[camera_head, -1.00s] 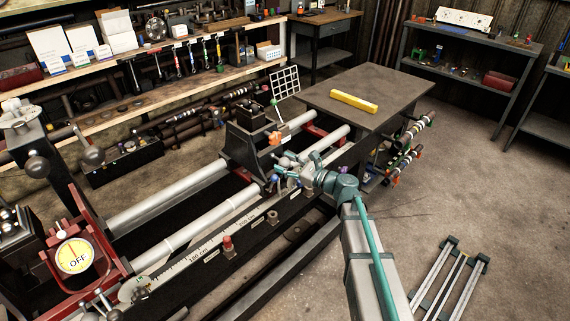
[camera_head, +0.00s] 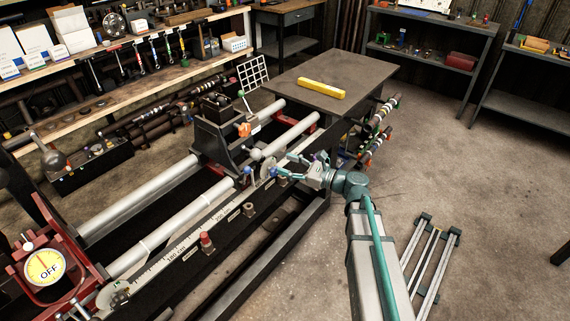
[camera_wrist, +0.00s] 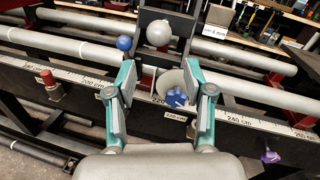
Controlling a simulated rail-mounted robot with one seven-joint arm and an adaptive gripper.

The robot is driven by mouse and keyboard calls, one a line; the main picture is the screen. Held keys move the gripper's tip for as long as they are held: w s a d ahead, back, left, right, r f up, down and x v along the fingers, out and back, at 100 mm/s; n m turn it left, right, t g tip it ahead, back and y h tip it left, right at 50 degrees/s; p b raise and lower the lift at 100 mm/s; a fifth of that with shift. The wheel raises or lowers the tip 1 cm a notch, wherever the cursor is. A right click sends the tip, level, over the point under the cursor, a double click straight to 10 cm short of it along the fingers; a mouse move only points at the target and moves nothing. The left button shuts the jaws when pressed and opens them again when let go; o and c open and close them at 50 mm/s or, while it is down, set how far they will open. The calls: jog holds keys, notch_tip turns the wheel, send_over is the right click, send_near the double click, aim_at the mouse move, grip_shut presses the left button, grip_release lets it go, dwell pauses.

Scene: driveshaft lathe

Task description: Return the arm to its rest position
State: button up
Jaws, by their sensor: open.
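My gripper (camera_head: 296,167) is at the end of my teal and grey arm, over the front side of the driveshaft lathe (camera_head: 168,228). Its fingers are apart with nothing between them. In the wrist view my gripper (camera_wrist: 160,100) shows both teal fingers spread. Beyond them are a grey ball knob (camera_wrist: 159,33), a blue ball (camera_wrist: 124,43) and a blue star-shaped knob (camera_wrist: 177,97) on the lathe carriage. The fingers look apart from these knobs. The carriage (camera_head: 222,140) sits on two silver rails.
A dial reading OFF (camera_head: 45,267) is at the lathe's left end. A dark table (camera_head: 300,80) with a yellow bar (camera_head: 321,88) stands behind. A rack of bars (camera_head: 432,260) lies on the floor at right. Open floor (camera_head: 480,170) lies to the right.

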dwell(0.4)
jog(key=s+d+f+n+g+h, duration=0.1)
jog(key=s+f+n+g+h, duration=0.3)
jog(key=s+f+n, duration=0.7)
jog(key=s+d+f+n+g+h, duration=0.1)
jog(key=s+f+n+g+h, duration=0.25)
jog(key=f, duration=1.35)
jog(key=s+d+f+n+g+h, duration=0.2)
jog(key=s+f, duration=0.4)
jog(key=s, duration=0.5)
jog(key=s+d+f+n+g+h, duration=0.3)
jog(key=s+f, duration=0.3)
jog(key=s, duration=0.5)
jog(key=s+d+f+n+g+h, duration=0.2)
jog(key=s+f, duration=0.4)
jog(key=s, duration=0.6)
jog(key=shift+d+g+h, duration=0.45)
jog(key=shift+g, duration=0.3)
jog(key=shift+n, duration=0.25)
jog(key=shift+c, duration=0.3)
